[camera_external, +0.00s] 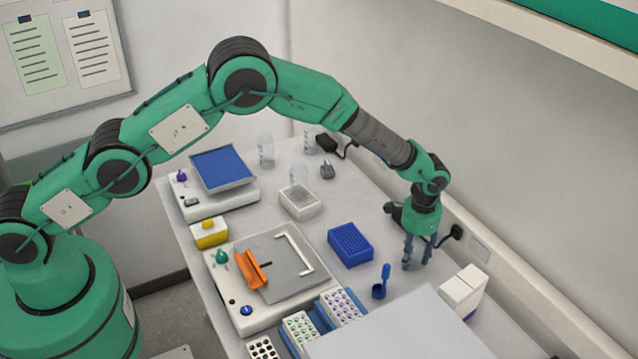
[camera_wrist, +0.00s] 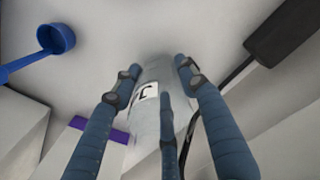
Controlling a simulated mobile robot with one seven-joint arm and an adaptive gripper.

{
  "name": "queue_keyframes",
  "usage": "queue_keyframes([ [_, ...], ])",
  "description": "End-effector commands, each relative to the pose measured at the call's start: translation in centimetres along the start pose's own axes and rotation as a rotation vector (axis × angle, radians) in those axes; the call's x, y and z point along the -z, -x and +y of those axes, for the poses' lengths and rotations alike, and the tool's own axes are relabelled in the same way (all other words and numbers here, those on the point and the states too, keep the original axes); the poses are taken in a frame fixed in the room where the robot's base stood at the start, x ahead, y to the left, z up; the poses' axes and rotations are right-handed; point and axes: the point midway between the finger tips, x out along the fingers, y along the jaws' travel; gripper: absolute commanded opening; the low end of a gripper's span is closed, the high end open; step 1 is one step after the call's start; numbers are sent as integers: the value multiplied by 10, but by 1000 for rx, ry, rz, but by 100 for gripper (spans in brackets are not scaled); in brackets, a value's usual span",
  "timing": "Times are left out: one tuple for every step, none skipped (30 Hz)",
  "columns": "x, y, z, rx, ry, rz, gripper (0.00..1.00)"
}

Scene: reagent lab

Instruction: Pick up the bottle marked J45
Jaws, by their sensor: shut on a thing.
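My gripper (camera_external: 418,252) reaches down to the bench at the right, near the wall. In the wrist view its blue-grey fingers (camera_wrist: 160,76) are closed around a pale translucent bottle (camera_wrist: 148,70). The bottle carries a white label (camera_wrist: 146,94) on which a "J" shows; the rest of the marking is hidden or cut off by a finger. In the external view the bottle is mostly hidden among the fingers, and I cannot tell whether it touches the bench.
A blue scoop (camera_external: 380,287) lies left of the gripper, with a blue rack (camera_external: 350,245) beyond it. White boxes (camera_external: 462,291) stand just right of it. A black plug and cable (camera_external: 456,232) run along the wall close by. Tube racks (camera_external: 341,307) stand at the front.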

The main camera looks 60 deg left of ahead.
Motion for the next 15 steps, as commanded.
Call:
queue_keyframes([
  [0,3,0,0,0,1,16],
  [0,4,0,0,0,1,16],
  [1,7,0,0,0,1,16],
  [1,9,0,0,0,2,16],
  [1,11,0,0,0,2,16],
  [1,15,0,0,0,3,16],
  [1,18,0,0,0,3,16],
  [1,20,0,0,0,3,16],
  [1,25,0,0,0,3,16],
  [2,29,0,0,0,4,16],
  [2,34,0,0,0,4,16],
  [-3,34,0,0,0,0,16],
  [-7,34,0,0,0,-1,16],
  [-10,34,0,0,0,0,16],
  [-15,34,0,0,0,0,16],
])
